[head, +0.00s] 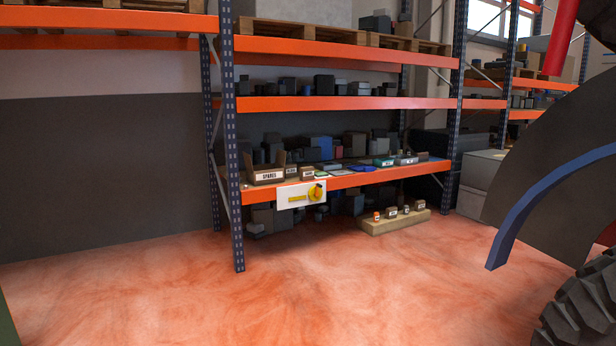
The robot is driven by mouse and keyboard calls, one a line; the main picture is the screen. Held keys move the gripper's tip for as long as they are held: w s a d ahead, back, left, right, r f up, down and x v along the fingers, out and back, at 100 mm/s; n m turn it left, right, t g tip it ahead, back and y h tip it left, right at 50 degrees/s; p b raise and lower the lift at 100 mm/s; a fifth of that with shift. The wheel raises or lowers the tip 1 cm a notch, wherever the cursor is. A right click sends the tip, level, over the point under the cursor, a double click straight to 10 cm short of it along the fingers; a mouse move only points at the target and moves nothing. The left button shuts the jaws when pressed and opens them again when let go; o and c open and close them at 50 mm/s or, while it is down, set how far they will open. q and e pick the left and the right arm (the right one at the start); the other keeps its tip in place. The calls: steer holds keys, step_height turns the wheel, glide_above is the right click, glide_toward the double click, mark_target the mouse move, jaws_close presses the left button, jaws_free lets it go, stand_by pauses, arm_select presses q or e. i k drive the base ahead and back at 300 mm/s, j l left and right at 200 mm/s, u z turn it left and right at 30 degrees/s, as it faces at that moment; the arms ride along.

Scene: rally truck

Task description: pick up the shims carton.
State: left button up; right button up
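No carton can be read as the shims carton at this distance. On the orange-edged lower shelf (349,181), a brown open box (268,178) carries a label reading SPARES. Two small brown cartons with white labels, a left one (291,170) and a right one (307,173), sit to its right; their print is too small to read. More small labelled boxes (392,212) stand on a pale wooden block (393,224) on the floor under the shelf. Neither of my grippers is in view.
A blue rack upright (232,160) stands left of the boxes. A large tyre (585,310) and blue-edged fender (545,195) fill the right side. The red floor (300,295) before the rack is clear.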

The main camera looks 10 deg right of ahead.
mark_target(306, 173)
steer(key=i+z, duration=0.1)
steer(key=i, duration=5.35)
steer(key=i+z, duration=0.1)
steer(key=i, duration=0.6)
steer(key=i+j+z, duration=0.1)
steer(key=i, duration=0.55)
steer(key=i+j+z, duration=0.1)
steer(key=i, duration=0.55)
steer(key=i+j+z, duration=0.1)
steer(key=z, duration=0.15)
steer(key=i, duration=0.1)
